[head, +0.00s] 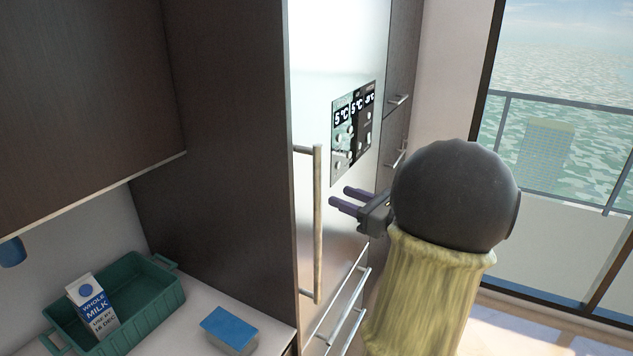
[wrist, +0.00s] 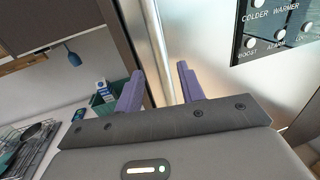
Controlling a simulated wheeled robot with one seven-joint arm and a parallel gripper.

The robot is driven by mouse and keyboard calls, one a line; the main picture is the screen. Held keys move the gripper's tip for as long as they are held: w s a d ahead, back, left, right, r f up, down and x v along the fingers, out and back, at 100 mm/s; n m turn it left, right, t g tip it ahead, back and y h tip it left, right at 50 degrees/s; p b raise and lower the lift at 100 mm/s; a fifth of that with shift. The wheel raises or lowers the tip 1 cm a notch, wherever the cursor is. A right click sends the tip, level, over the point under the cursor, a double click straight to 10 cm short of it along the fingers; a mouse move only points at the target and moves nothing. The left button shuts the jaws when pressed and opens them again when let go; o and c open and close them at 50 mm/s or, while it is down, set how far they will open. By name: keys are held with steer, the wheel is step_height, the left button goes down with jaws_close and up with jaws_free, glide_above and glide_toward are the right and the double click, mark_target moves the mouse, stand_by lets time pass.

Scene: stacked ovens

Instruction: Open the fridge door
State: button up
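The fridge door (head: 335,50) is a brushed steel panel and appears closed. Its long vertical bar handle (head: 317,225) runs along the left side of the door. My gripper (head: 341,197) is open, with two purple fingers pointing left towards the handle, just to its right in the head view. In the wrist view my gripper (wrist: 158,84) has its fingers spread, and the bar handle (wrist: 159,55) shows between them, farther ahead. I see no contact, and the fingers look empty.
A dark control panel (head: 354,130) sits on the door. Lower drawers with bar handles (head: 350,305) are below. A dark cabinet side (head: 225,130) stands left of the fridge. The counter holds a green crate (head: 150,290) with a milk carton (head: 92,308) and a blue-lidded box (head: 229,328).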

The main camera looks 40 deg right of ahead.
mark_target(318, 187)
steer(key=w, duration=0.2)
steer(key=w+a+p, duration=0.1)
steer(key=w, duration=0.2)
steer(key=w+p, duration=0.1)
steer(key=w, duration=0.2)
steer(key=shift+w+a, duration=0.2)
steer(key=shift+a, duration=0.1)
steer(key=shift+s, duration=0.2)
jaws_close()
